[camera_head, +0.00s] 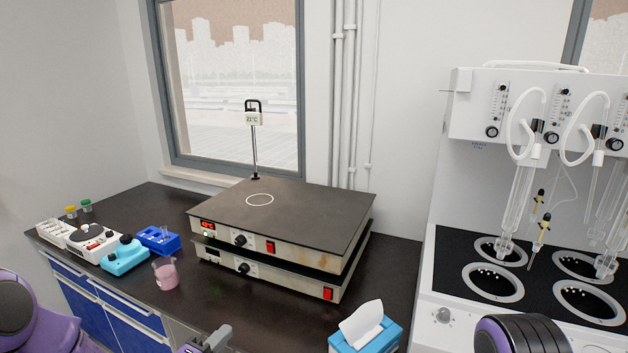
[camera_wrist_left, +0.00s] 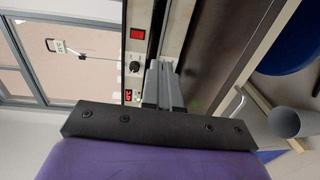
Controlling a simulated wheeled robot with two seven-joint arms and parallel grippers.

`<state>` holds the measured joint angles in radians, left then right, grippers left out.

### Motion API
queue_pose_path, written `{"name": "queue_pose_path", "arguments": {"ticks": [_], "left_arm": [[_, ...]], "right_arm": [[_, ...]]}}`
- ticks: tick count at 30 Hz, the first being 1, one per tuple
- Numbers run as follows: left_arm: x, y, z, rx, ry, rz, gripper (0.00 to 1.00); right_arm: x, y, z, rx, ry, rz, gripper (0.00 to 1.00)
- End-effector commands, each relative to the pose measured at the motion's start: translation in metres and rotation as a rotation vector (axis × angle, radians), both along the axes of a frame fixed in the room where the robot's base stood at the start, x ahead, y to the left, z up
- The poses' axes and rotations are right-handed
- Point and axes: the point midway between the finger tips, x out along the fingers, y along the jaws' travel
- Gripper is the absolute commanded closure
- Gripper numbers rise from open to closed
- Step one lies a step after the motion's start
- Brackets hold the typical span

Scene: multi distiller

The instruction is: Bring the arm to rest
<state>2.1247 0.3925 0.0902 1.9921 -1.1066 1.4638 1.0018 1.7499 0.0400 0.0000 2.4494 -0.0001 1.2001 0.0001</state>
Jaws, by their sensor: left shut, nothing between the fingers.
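My left gripper (camera_head: 214,338) shows as a small grey tip at the bottom edge of the head view, in front of the bench and below the hotplate stack. In the left wrist view its two grey fingers (camera_wrist_left: 160,82) are together with nothing between them. They point toward the hotplate front, apart from it as far as I can tell. Purple links of my arms show at the bottom left and bottom right of the head view. My right gripper is not in view.
Two stacked hotplates (camera_head: 280,214) stand mid-bench. Left of them are a pink beaker (camera_head: 165,273), a blue rack (camera_head: 158,239) and a turquoise device (camera_head: 124,256). A blue tissue box (camera_head: 366,335) stands in front. The distiller (camera_head: 470,205) is at right.

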Motion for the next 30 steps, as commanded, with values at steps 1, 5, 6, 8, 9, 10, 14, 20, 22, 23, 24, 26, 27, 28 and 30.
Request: {"name": "queue_pose_path", "arguments": {"ticks": [1, 5, 6, 8, 9, 10, 14, 20, 22, 23, 24, 26, 27, 28, 30], "left_arm": [[0.0, 0.0, 0.0, 0.0, 0.0, 0.0, 1.0], [0.0, 0.003, -0.002, 0.099, -0.027, 0.004, 1.0], [-0.001, 0.006, -0.005, 0.129, -0.026, 0.017, 1.0], [-0.003, 0.01, -0.009, 0.176, -0.021, 0.035, 1.0], [-0.005, 0.013, -0.013, 0.211, -0.013, 0.052, 1.0], [-0.006, 0.015, -0.016, 0.237, -0.007, 0.062, 1.0], [-0.024, 0.024, -0.043, 0.388, 0.066, 0.105, 1.0], [-0.076, 0.037, -0.103, 0.639, 0.253, 0.119, 1.0], [-0.103, 0.042, -0.128, 0.736, 0.342, 0.105, 1.0], [-0.118, 0.045, -0.14, 0.78, 0.386, 0.095, 1.0], [-0.139, 0.049, -0.155, 0.843, 0.448, 0.079, 1.0], [-0.179, 0.058, -0.179, 0.945, 0.56, 0.042, 1.0], [-0.209, 0.064, -0.194, 1.012, 0.64, 0.013, 1.0], [-0.231, 0.069, -0.203, 1.06, 0.699, -0.011, 1.0], [-0.28, 0.08, -0.219, 1.147, 0.825, -0.058, 1.0]], "right_arm": [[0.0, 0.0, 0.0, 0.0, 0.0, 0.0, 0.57], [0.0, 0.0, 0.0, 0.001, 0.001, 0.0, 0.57], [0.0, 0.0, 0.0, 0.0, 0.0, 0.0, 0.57], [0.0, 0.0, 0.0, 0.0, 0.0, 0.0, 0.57], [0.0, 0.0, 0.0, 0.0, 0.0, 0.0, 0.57], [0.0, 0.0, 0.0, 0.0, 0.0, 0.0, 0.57], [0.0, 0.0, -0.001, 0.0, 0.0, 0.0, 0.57], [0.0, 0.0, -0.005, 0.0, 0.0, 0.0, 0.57], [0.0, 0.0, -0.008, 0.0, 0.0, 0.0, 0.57], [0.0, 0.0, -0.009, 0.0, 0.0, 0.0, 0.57], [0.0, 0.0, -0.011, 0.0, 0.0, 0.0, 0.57], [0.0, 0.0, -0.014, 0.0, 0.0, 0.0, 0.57], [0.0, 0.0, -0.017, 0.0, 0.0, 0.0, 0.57], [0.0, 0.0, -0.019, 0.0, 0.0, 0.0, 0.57], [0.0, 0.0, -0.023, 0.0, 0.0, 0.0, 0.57]]}}
